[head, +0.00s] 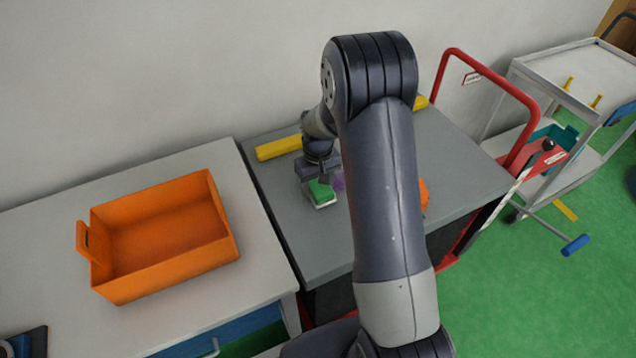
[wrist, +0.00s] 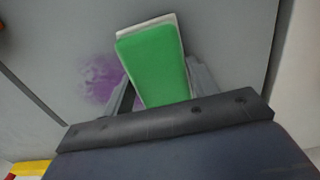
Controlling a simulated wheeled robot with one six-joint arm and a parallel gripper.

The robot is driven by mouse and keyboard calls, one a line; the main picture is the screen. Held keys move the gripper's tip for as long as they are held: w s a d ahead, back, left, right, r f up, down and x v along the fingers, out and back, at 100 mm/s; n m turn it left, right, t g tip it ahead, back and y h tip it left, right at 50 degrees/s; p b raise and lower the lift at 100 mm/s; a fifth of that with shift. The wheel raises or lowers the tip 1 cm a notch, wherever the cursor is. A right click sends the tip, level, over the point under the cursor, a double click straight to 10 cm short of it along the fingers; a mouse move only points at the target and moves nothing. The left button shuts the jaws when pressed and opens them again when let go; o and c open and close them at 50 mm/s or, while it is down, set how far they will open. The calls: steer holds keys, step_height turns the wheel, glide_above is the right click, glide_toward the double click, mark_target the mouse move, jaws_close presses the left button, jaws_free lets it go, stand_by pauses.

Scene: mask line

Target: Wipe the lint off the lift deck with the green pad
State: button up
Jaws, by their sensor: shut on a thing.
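The green pad (head: 321,192) is held in my gripper (head: 318,180) over the left part of the grey lift deck (head: 283,228). In the wrist view the green pad (wrist: 155,65) has a pale layer along its edge and sits between the two fingers of my gripper (wrist: 163,92), which is shut on it. I cannot tell if the pad touches the deck. A purple patch of lint (wrist: 101,80) lies on the deck left of the pad in the wrist view. In the head view the purple patch (head: 338,183) shows just right of the pad, partly hidden by my arm.
A yellow bar (head: 279,148) lies along the deck's back edge. An orange thing (head: 424,195) shows behind my arm. An orange bin (head: 160,245) stands on the white table (head: 270,262) at left. A red handle frame (head: 452,58) and a grey cart (head: 590,75) stand at right.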

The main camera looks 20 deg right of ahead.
steer(key=shift+f, duration=0.3)
